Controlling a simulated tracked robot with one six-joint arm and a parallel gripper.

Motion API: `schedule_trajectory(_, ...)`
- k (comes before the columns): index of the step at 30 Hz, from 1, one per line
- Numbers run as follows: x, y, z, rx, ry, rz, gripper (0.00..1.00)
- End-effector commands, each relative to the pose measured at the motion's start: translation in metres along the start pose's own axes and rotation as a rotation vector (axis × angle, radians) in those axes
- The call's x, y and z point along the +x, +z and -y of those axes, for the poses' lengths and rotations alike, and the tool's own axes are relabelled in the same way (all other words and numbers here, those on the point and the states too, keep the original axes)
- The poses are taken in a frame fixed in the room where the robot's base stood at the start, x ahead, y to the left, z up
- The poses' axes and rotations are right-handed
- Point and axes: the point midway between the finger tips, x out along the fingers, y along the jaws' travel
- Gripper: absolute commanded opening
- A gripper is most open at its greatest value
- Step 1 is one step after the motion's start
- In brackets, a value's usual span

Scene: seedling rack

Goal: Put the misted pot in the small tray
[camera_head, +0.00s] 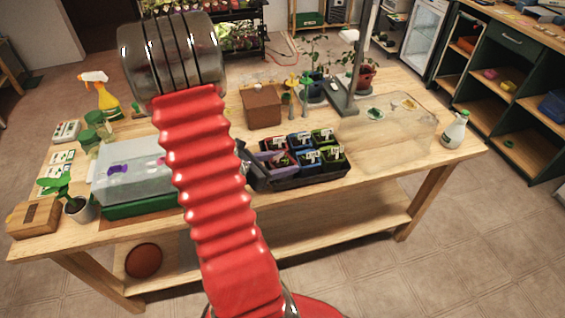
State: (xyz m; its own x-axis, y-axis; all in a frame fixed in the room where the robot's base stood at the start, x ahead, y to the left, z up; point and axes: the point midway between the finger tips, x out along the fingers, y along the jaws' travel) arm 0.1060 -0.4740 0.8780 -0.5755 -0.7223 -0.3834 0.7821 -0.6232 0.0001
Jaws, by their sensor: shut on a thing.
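A small black tray (306,181) stands near the table's front edge, at the middle. It holds several small coloured pots with white labels. My gripper (256,172) is at the tray's left end, partly hidden behind my red ribbed arm. It looks shut on a purple pot (265,157), only partly visible, at the tray's left side. I cannot tell whether this pot touches the tray. I cannot make out mist on any pot.
A clear-lidded propagator (130,172) on a green base stands left of my arm. A brown box (262,107) and a grey stand (345,100) are behind the tray. A white bottle (455,130) stands at right. A spray bottle (104,97) is at back left.

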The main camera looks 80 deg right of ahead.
Motion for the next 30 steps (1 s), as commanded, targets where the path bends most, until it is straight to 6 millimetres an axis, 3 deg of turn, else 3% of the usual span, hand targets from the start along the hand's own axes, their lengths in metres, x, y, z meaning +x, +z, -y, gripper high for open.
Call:
schedule_trajectory(9,0.001,-0.001,0.0,0.0,-0.001,0.001,0.26)
schedule_trajectory(10,0.001,-0.001,0.0,0.0,-0.001,0.0,0.53)
schedule_trajectory(12,0.001,-0.001,0.0,0.0,-0.001,0.0,0.58)
schedule_trajectory(23,0.0,0.001,0.0,0.002,-0.001,0.0,0.59)
schedule_trajectory(30,-0.021,0.001,-0.001,0.001,0.003,0.001,0.59)
